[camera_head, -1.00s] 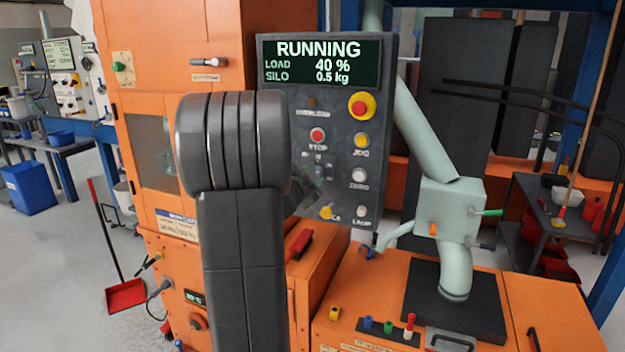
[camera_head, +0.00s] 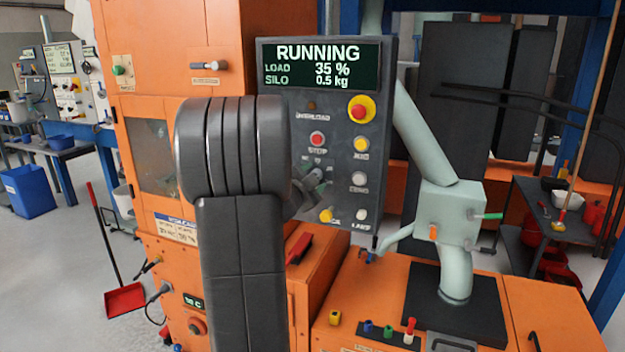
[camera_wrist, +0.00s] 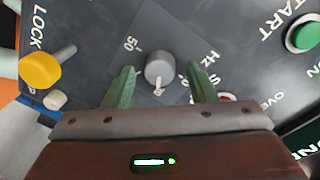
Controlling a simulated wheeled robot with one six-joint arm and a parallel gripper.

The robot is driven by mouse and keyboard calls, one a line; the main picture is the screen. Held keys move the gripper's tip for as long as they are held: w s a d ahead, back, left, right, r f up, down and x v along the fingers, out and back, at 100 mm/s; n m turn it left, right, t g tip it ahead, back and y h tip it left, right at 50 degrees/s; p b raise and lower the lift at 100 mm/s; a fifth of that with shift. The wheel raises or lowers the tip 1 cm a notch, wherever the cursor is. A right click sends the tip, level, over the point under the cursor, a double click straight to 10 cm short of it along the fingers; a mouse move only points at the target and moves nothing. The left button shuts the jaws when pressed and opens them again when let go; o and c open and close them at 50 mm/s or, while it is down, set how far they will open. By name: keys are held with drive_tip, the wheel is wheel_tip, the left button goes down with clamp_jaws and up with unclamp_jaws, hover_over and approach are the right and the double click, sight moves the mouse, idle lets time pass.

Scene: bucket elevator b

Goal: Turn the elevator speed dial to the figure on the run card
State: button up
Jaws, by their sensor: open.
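The speed dial (camera_wrist: 160,68) is a small round grey knob on a dark panel, with a "50" and "Hz" beside it in the wrist view. My gripper (camera_wrist: 161,78) is open, its green fingertips on either side of the knob with gaps showing; I cannot tell their depth relative to it. In the head view my arm hides most of the gripper and dial area. The display (camera_head: 320,65) reads RUNNING, LOAD 35 %, SILO 0.5 kg. A small blue-headed white card (camera_head: 177,228) on the orange cabinet may be the run card; its text is unreadable.
The panel carries a red-and-yellow emergency button (camera_head: 361,107), a red stop button (camera_head: 317,139) and several other buttons. A yellow LOCK knob (camera_wrist: 40,70) and a green START button (camera_wrist: 303,34) flank the dial. An orange machine top (camera_head: 380,285) lies below.

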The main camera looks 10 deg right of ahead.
drive_tip(key=v, duration=1.3)
drive_tip(key=shift+s+a+b, duration=0.25)
drive_tip(key=shift+s+b, duration=0.1)
drive_tip(key=shift+b, duration=0.1)
drive_tip(key=shift+w, duration=0.1)
drive_tip(key=x, duration=1.3)
drive_tip(key=shift+w+d+p, duration=0.25)
drive_tip(key=shift+w+p, duration=0.05)
drive_tip(key=shift+p, duration=0.15)
drive_tip(key=shift+s, duration=0.1)
